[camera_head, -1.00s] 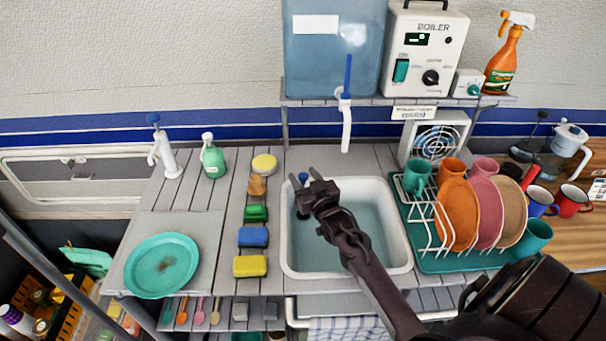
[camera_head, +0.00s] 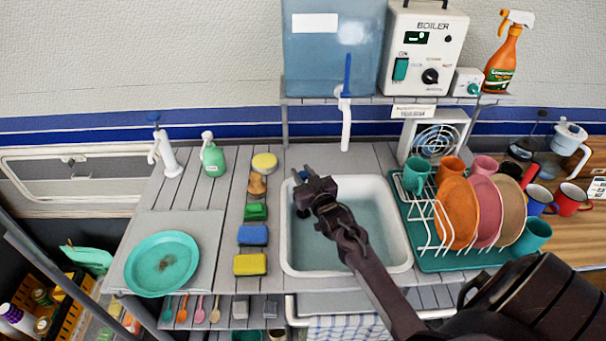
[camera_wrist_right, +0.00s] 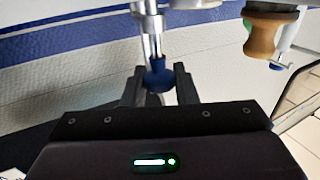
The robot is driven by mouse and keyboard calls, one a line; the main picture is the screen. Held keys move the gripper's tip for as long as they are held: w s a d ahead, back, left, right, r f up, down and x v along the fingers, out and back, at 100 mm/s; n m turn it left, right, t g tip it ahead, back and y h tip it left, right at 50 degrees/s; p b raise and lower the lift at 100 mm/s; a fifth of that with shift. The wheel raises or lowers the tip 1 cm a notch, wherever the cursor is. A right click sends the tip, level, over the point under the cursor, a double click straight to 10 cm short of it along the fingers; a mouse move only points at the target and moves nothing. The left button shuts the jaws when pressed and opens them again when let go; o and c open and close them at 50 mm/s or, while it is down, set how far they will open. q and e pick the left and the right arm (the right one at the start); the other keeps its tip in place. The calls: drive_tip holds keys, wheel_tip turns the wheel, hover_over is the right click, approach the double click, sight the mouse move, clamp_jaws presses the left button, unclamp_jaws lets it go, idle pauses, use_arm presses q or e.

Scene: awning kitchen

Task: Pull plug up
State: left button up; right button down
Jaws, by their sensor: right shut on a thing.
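The sink (camera_head: 402,262) is a white-rimmed basin with bluish water, in the middle of the counter in the head view. My right gripper (camera_head: 303,174) is at its back left corner, reaching in from the lower right. A small blue plug knob shows between its fingertips. In the right wrist view, the blue knob (camera_wrist_right: 158,76) sits between the two dark fingers of the gripper (camera_wrist_right: 158,88), which is shut on it. The lower part of the plug is hidden by the gripper. My left gripper is not in view.
A green dish rack (camera_head: 425,264) with plates and mugs stands right of the sink. Sponges (camera_head: 252,235) line its left side. A white tap (camera_head: 346,125) hangs behind it. A teal plate (camera_head: 162,264) lies at the left.

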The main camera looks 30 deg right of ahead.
sight(304, 175)
wheel_tip(304, 175, up, 4)
drive_tip(key=shift+f+p, duration=0.2)
drive_tip(key=shift+p, duration=1)
drive_tip(key=shift+f, duration=0.1)
drive_tip(key=c, duration=1.2)
unclamp_jaws()
drive_tip(key=shift+o, duration=0.2)
drive_tip(key=shift+s+f, duration=0.15)
drive_tip(key=shift+s, duration=0.15)
drive_tip(key=s+a+b, duration=0.1)
drive_tip(key=s, duration=0.6)
drive_tip(key=shift+b, duration=0.35)
drive_tip(key=shift+a, duration=0.1)
